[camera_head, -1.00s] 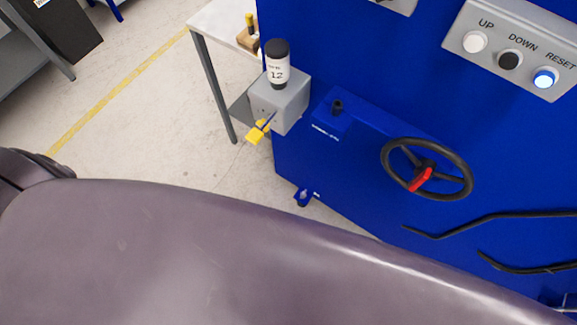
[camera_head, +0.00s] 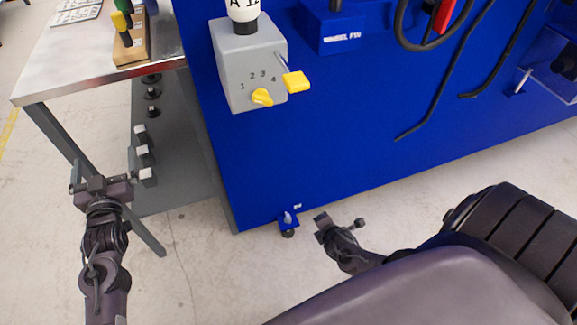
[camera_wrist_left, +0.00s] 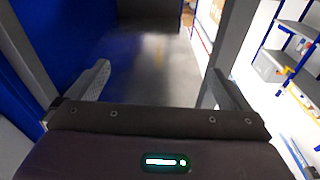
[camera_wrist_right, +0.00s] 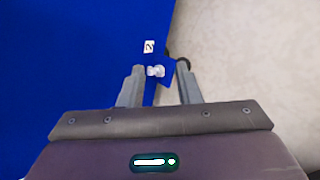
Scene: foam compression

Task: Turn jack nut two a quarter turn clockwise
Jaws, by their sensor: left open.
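Jack nut two is a small pale nut (camera_wrist_right: 156,71) on a blue bracket low on the blue machine, beside a small label that reads as a sideways 2. In the head view the nut (camera_head: 288,217) shows at the machine's bottom edge, above a dark foot. My right gripper (camera_head: 341,221) is just right of the bracket, apart from it. In the right wrist view its fingers (camera_wrist_right: 159,72) are parted, with the nut beyond and between them and nothing held. My left gripper (camera_head: 103,172) is open and empty beside the metal table, far left of the nut.
The blue machine (camera_head: 330,130) fills the middle, with a grey box (camera_head: 240,75) bearing a yellow knob (camera_head: 262,97). A metal table (camera_head: 60,70) with a lower shelf (camera_head: 185,170) stands left. The floor around the nut is clear.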

